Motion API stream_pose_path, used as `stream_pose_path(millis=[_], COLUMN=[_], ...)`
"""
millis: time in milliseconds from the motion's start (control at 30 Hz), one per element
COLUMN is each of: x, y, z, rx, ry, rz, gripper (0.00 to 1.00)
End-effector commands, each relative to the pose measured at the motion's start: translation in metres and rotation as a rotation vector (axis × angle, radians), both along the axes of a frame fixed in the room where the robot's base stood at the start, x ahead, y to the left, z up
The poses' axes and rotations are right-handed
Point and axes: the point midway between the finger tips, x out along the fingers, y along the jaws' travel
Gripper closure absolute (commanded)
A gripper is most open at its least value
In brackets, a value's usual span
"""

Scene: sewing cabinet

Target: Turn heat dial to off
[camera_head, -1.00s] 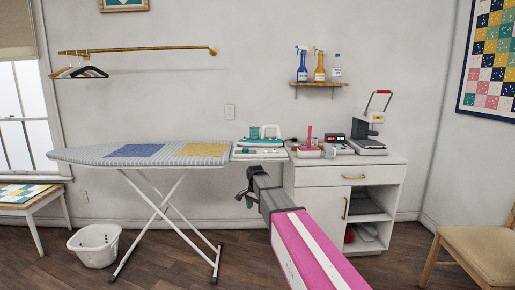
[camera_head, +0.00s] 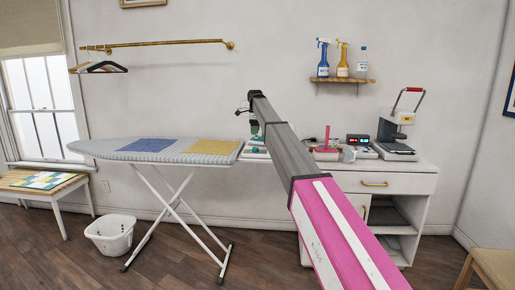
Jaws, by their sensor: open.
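My gripper (camera_head: 243,111) is small and dark at the far end of my raised arm. It is open and looks empty, in front of the wall and above the right end of the ironing board (camera_head: 105,148). The teal and white iron (camera_head: 254,129) stands at that end, mostly hidden behind my arm. A heat press (camera_head: 396,136) with a red-tipped handle stands on the right of the white cabinet (camera_head: 425,182). A small device with a lit display (camera_head: 358,139) is beside it. No heat dial can be made out at this size.
A pink item and other small things crowd the cabinet top. A wall shelf (camera_head: 343,80) holds bottles above. A rail with hangers (camera_head: 160,45) is at upper left. A white basket (camera_head: 110,234) stands on the floor, and a chair (camera_head: 492,262) is at lower right.

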Motion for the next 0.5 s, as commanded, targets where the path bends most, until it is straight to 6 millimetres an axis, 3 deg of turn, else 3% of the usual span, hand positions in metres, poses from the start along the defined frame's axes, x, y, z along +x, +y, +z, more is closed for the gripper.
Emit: stream_pose_path(millis=[500], x=[-0.001], y=[-0.001], z=[-0.082], rx=[0.000], ry=[0.001], rz=[0.002], gripper=[0.36])
